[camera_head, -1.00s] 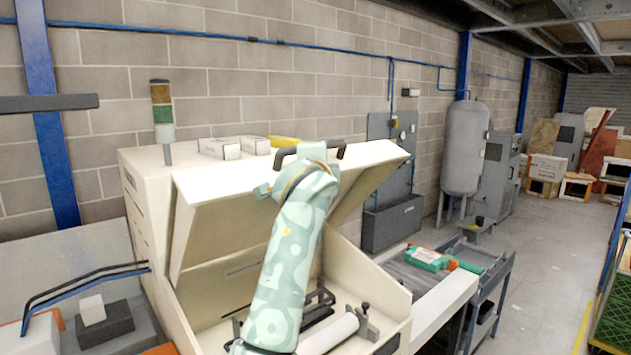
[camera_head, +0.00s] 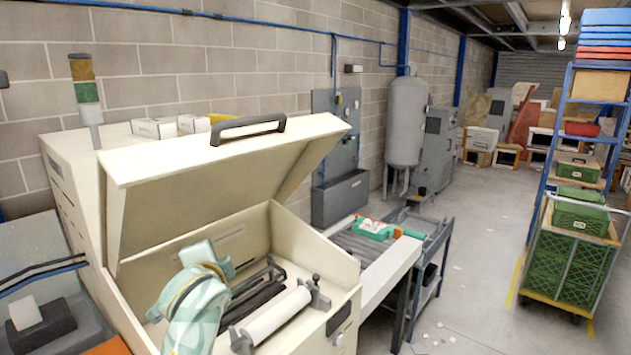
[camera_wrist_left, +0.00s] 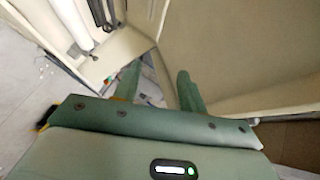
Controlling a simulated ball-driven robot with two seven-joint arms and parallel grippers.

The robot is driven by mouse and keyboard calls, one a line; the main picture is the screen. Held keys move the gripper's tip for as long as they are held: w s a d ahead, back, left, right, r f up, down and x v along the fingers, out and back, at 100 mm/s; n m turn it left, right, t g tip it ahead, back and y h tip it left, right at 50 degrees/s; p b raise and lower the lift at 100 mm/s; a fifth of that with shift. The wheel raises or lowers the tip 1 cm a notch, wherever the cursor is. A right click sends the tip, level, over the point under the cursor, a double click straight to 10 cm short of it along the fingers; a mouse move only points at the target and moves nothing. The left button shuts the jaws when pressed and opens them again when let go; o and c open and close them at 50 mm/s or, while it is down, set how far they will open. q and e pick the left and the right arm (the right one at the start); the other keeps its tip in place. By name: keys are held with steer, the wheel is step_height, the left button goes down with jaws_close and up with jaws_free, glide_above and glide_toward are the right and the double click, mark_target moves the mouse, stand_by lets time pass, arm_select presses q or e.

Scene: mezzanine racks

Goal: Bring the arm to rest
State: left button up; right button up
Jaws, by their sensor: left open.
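My left arm (camera_head: 195,310), pale green and patterned, comes up from the bottom edge in the head view, in front of the open cream machine (camera_head: 290,240). Its wrist end overlaps the machine's opening in the picture; contact cannot be told. My left gripper (camera_wrist_left: 158,88) shows two green fingers spread apart in the left wrist view, with nothing between them. The raised lid (camera_head: 220,175) has a dark handle (camera_head: 247,128), and the arm is apart from this handle. My right gripper is not in view.
Inside the machine lies a white roller (camera_head: 275,315). A cart with green crates (camera_head: 580,265) stands at the far right. The floor (camera_head: 470,270) between is mostly open.

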arm_select(q)
steer(key=s+a+f+n+g+y, duration=0.1)
steer(key=s+a+f+n+g, duration=0.35)
steer(key=s+f, duration=1.05)
steer(key=s+a+f+g, duration=0.1)
steer(key=s+a+f, duration=0.15)
steer(key=s, duration=0.55)
steer(key=s+a+f+g, duration=0.15)
steer(key=s+f, duration=0.25)
steer(key=s, duration=0.4)
steer(key=s+d+f+g+h+b, duration=0.15)
steer(key=f+b, duration=0.55)
steer(key=f, duration=1.3)
steer(key=s+d+f+g+h+b, duration=0.1)
steer(key=s+d+f+h+b, duration=0.35)
steer(key=f, duration=1.65)
steer(key=s+f+n+g+b, duration=0.1)
steer(key=s+f+n+b, duration=0.1)
steer(key=s+f+b, duration=0.4)
steer(key=s+a+f+n+g+y+b, duration=0.1)
steer(key=s+f+n+g+b, duration=0.1)
steer(key=s+f+b, duration=0.5)
steer(key=s+f, duration=0.2)
steer(key=f, duration=0.4)
steer(key=s+f, duration=0.3)
steer(key=f, duration=0.4)
steer(key=shift+s+a, duration=0.2)
steer(key=shift+s, duration=0.15)
